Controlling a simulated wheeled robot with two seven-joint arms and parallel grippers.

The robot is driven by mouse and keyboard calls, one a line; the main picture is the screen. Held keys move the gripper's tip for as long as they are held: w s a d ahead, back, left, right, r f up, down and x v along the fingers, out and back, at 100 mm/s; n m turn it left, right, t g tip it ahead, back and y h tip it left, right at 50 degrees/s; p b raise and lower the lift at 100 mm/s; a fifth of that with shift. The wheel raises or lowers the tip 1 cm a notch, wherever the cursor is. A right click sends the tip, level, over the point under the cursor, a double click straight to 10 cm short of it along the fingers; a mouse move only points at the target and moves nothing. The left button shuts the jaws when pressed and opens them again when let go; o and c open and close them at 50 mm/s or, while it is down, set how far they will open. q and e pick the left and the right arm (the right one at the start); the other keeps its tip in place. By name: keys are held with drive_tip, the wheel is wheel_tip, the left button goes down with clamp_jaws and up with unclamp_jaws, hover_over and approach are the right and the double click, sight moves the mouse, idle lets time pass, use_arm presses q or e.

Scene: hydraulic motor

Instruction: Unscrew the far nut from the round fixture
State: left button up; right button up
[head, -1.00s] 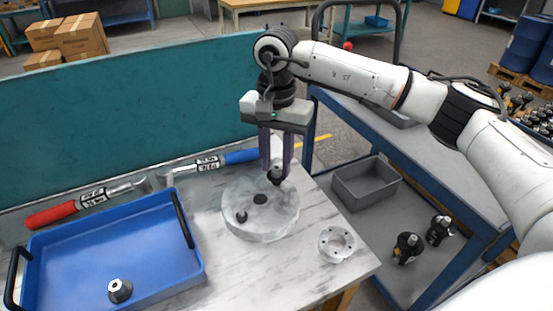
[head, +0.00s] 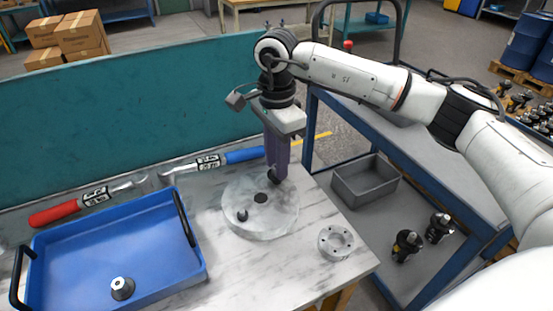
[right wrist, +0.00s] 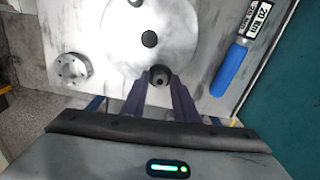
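The round fixture (head: 262,222) is a pale marbled disc lying flat on the table. It has a dark hole in its centre and a dark nut (head: 243,215) standing on its near-left part. The far nut (head: 274,175) is at the fixture's far edge and shows dark and round in the right wrist view (right wrist: 160,75). My right gripper (head: 275,172) points down over it. Its fingertips (right wrist: 159,82) close around the far nut's sides, and the nut looks low, at the fixture's surface. My left gripper is not in view.
A blue tray (head: 197,262) at left holds one dark nut with a pale top (head: 122,288). Torque wrenches with red (head: 54,214) and blue (head: 243,156) handles lie along the back panel. A small flanged ring (head: 336,242) sits near the table's right edge.

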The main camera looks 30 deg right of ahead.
clamp_jaws()
drive_tip(key=n, duration=0.2)
drive_tip(key=shift+n, duration=0.4)
drive_tip(key=shift+r, duration=0.1)
drive_tip(key=shift+r+p, duration=1.3)
drive_tip(key=shift+r, duration=0.7)
